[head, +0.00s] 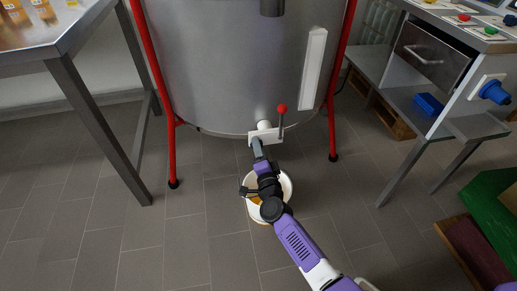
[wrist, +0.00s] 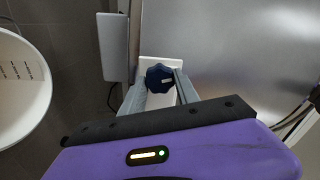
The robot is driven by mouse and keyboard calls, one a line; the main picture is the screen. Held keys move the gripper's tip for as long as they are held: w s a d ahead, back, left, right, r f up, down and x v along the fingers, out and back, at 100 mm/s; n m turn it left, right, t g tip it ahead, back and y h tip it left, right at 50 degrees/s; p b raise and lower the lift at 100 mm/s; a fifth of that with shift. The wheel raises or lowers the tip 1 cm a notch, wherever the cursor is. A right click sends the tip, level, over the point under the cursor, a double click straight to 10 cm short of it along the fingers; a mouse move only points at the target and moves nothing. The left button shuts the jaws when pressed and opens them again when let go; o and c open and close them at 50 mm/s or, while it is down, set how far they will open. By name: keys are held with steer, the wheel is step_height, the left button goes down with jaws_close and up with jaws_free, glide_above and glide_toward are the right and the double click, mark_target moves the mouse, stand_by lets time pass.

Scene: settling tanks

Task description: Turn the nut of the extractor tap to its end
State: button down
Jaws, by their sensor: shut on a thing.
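The extractor tap (head: 264,126) sits low on the front of the steel tank, with a white plate and a lever with a red ball (head: 282,109). In the wrist view its nut (wrist: 159,76) is a dark blue, lobed knob in front of a white plate. My gripper (head: 257,148) reaches up to the tap from below. Its two grey fingers lie on either side of the nut in the wrist view, and the gripper (wrist: 161,88) is shut on it. In the head view the nut is hidden by my gripper.
A white bucket (head: 286,183) stands on the floor below the tap, partly behind my arm. Red tank legs (head: 332,135) stand on both sides. A steel table (head: 70,45) is at the left, and a bench with a blue box (head: 429,104) at the right. Tiled floor between is clear.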

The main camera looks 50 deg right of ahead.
steer(key=shift+f+m, duration=0.15)
steer(key=shift+m, duration=1.55)
steer(key=shift+b, duration=0.3)
steer(key=c, duration=0.9)
jaws_free()
steer(key=shift+s, duration=0.15)
steer(key=p+v, duration=0.2)
steer(key=v, duration=0.5)
steer(key=shift+s+a, duration=0.25)
